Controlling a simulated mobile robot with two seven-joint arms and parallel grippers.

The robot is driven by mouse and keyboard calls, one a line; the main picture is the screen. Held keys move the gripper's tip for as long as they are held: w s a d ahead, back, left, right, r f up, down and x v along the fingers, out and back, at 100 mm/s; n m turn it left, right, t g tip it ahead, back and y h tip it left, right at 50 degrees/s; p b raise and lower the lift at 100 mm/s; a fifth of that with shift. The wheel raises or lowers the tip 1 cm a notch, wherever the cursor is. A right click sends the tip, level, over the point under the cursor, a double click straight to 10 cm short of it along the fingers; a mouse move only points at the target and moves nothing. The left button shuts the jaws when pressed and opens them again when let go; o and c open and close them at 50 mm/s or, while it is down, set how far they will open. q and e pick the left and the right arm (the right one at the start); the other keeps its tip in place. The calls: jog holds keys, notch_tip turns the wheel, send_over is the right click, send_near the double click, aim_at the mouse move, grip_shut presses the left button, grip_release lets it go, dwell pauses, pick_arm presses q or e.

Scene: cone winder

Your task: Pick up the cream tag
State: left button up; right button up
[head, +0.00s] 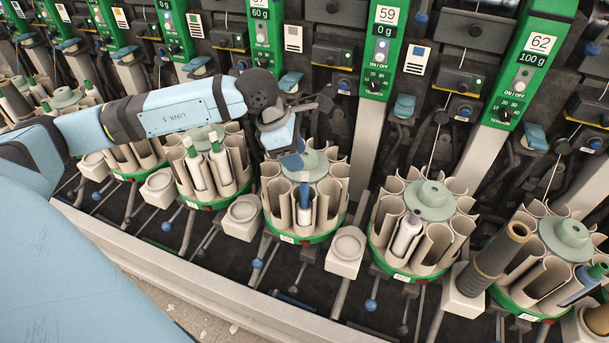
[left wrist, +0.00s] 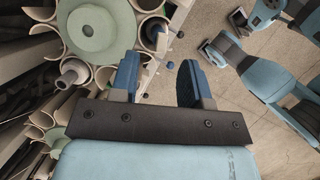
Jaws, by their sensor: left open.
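I cannot single out a cream tag for certain. Several pale cards hang on the machine face in the head view, one (head: 293,39) above my left arm and another (head: 417,60) right of the panel marked 59. My left gripper (head: 296,166) is over the front part of a middle bobbin carousel (head: 330,158), well below those cards. In the left wrist view its two blue fingers (left wrist: 158,75) are apart with nothing held between them. The carousel's green hub (left wrist: 90,32) is at upper left there.
More carousels stand in a row, one to the right (head: 432,200) and one to the left (head: 213,165). Square pale holders (head: 346,250) stand between them. A long rail (head: 170,282) runs along the front. Floor (left wrist: 160,120) shows beyond it.

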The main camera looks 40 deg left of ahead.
aim_at(303, 173)
pick_arm(q)
jog(key=x, duration=0.5)
jog(key=shift+s+f, duration=0.15)
jog(key=shift+f, duration=0.05)
jog(key=c, duration=0.8)
